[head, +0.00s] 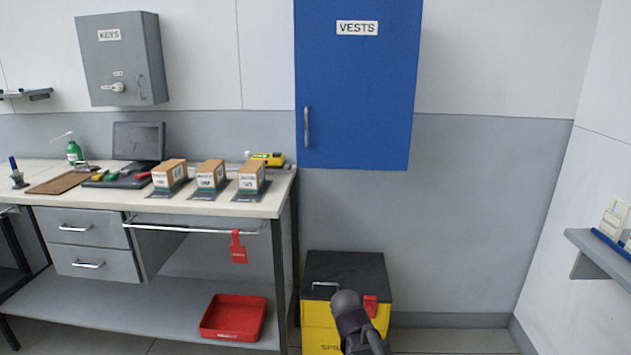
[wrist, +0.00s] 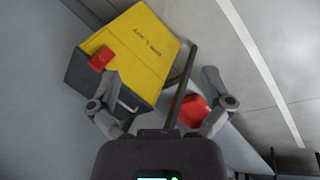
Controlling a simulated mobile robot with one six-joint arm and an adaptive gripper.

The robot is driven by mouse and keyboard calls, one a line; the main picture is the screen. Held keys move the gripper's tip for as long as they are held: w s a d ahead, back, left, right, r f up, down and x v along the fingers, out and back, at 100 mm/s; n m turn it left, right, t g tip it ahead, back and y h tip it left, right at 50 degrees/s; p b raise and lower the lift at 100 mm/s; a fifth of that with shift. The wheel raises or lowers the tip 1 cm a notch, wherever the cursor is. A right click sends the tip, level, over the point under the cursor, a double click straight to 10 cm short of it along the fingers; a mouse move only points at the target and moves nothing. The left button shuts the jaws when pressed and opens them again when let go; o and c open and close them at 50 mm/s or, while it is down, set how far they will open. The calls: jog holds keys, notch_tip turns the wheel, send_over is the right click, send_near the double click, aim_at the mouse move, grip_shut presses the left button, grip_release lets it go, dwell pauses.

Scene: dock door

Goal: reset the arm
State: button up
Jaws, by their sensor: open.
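My gripper (wrist: 160,80) shows in the wrist view with its two fingers spread wide apart and nothing between them. In the head view, a dark grey part of my arm (head: 352,322) is low in the picture, in front of the yellow bin (head: 318,318), and hides part of its front. The bin also shows tilted in the wrist view (wrist: 143,45), beyond the fingers. Its black lid (head: 345,268) is down, with a metal handle and a red latch (head: 371,306). I cannot tell the distance from my fingers to the bin.
A workbench (head: 225,207) on the left carries several boxes and tools. A red tray (head: 233,317) lies on its lower shelf. A red tag (head: 238,248) hangs from the bench rail. A blue vests cabinet (head: 357,90) and grey keys cabinet (head: 122,60) are shut. A shelf (head: 590,250) juts out right.

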jog(key=s+d+f+m+g+y, duration=0.1)
jog(key=s+d+m+g+y, duration=0.2)
jog(key=s+d+m, duration=0.45)
notch_tip(320, 180, up, 20)
jog(key=a+p, duration=0.1)
jog(key=p, duration=1.8)
jog(key=shift+a+f+m+p, duration=0.2)
jog(key=shift+a+m+p, duration=0.15)
jog(key=shift+m, duration=0.1)
dwell(1.0)
